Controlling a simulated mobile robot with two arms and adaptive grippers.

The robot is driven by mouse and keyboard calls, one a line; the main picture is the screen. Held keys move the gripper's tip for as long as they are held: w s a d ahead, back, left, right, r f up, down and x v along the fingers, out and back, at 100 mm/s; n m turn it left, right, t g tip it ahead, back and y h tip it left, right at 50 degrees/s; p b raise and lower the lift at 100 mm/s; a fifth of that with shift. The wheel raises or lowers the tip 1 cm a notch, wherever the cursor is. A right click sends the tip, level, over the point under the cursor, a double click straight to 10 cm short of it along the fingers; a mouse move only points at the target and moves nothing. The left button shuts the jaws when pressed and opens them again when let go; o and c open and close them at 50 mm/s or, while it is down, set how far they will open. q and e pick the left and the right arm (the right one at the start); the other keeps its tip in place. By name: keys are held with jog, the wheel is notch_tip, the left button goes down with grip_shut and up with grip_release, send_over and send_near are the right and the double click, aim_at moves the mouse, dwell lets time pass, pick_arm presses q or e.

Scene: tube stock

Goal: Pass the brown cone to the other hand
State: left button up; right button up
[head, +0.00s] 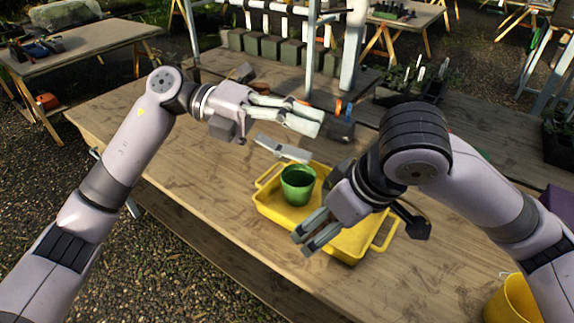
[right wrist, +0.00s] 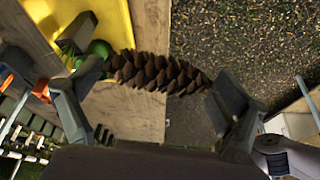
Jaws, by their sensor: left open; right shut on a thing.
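The brown cone (right wrist: 155,73) shows in the right wrist view, scaly and lying lengthwise across the gap between the fingers of my right gripper (right wrist: 152,104). The gripper is shut on it, near its ends. In the head view my right gripper (head: 307,240) is above the yellow tray's near side, and the cone cannot be made out there. My left gripper (head: 312,140) is open and empty, farther back above the table, apart from the right one.
The yellow tray (head: 268,208) stands on the wooden table (head: 205,190) with a green pot (head: 297,185) in it. A yellow bucket (head: 510,300) is at the lower right. A dark holder with orange and blue items (head: 341,128) stands behind. The table's left part is clear.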

aim_at(330, 217)
jog(key=shift+s, duration=0.1)
pick_arm(q)
jog(key=s+d+f+m+t+y, duration=0.1)
jog(key=f+y, duration=0.1)
jog(key=f, duration=0.2)
jog(key=s+d+f+m+t+y, duration=0.1)
jog(key=s+d+f+y, duration=0.1)
jog(key=f+y, duration=0.1)
jog(key=s+d+f+m+t+y, duration=0.1)
jog(key=d+f+y, duration=0.1)
jog(key=f, duration=0.3)
jog(key=shift+s+d+f+t+y, duration=0.25)
jog(key=shift+s+f+t+y, duration=0.05)
jog(key=shift+s+f+y, duration=0.1)
jog(key=c, duration=1.2)
pick_arm(e)
jog(key=o, duration=0.8)
jog(key=shift+r, duration=0.1)
